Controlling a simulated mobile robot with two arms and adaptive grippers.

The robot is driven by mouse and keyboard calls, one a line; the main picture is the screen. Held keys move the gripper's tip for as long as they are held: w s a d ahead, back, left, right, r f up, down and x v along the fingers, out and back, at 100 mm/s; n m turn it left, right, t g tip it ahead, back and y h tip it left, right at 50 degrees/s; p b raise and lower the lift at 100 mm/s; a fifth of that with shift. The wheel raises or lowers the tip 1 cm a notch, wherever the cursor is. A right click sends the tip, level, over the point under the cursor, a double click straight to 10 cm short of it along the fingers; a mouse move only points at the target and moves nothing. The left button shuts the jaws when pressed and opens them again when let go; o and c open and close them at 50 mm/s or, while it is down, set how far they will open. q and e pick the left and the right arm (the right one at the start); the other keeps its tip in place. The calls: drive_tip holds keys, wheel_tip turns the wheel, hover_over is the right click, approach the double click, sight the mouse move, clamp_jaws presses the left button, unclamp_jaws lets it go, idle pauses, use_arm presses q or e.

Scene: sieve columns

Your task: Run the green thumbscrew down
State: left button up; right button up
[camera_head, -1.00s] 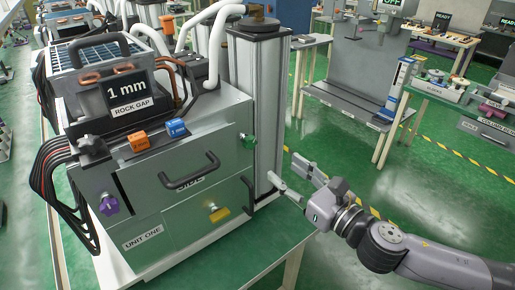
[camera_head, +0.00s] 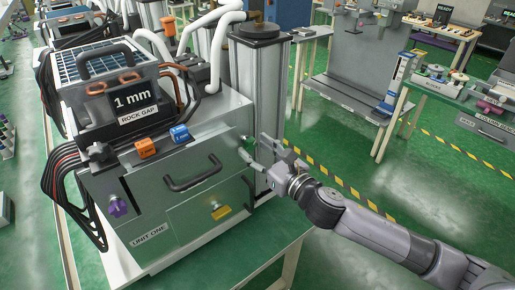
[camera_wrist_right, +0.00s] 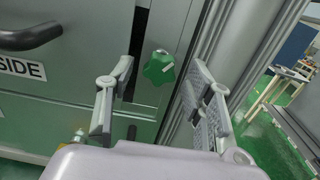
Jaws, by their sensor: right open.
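The green thumbscrew (camera_head: 248,142) is a lobed knob near the upper right corner of the grey UNIT ONE cabinet's front. It is partly covered by my gripper in the head view. My right gripper (camera_head: 258,154) is open in front of it. In the right wrist view, the thumbscrew (camera_wrist_right: 158,69) shows between the two spread fingers (camera_wrist_right: 161,76), with a gap on each side. It looks closer to the left finger. I cannot tell how far the fingertips are from the panel. My left gripper is not in view.
The cabinet has a dark handle (camera_head: 192,178), a purple knob (camera_head: 117,207) and a yellow knob (camera_head: 220,212). Orange (camera_head: 146,148) and blue (camera_head: 180,134) blocks sit on top. A metal column (camera_head: 264,98) stands just right of the thumbscrew. The floor to the right is open.

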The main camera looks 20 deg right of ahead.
drive_tip(key=shift+c, duration=0.5)
clamp_jaws()
drive_tip(key=shift+m, duration=0.3)
